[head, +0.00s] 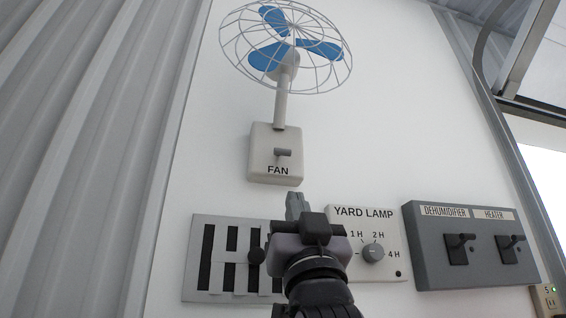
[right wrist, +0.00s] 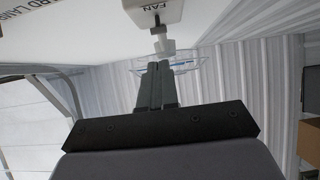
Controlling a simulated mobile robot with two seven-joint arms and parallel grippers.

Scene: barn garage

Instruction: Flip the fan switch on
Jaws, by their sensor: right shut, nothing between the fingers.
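The fan switch is a small grey lever (head: 283,153) on a white wall box (head: 262,160) labelled FAN. The lever sticks out from the box front; I cannot tell its on or off position for sure. The blue-bladed fan (head: 290,50) in a wire cage stands above the box on a white stem. My right gripper (head: 296,205) is shut and empty, pointing up just below the box. In the right wrist view the shut fingers (right wrist: 156,70) point toward the box (right wrist: 152,8) and lever (right wrist: 157,28), seemingly apart from them. My left gripper is not in view.
A yard lamp panel (head: 345,215) with a round knob is right of my gripper. A grey dehumidifier and heater panel (head: 430,270) with two levers is farther right. A slotted grey panel (head: 200,285) is at left, partly behind my gripper. The wall beside the fan box is clear.

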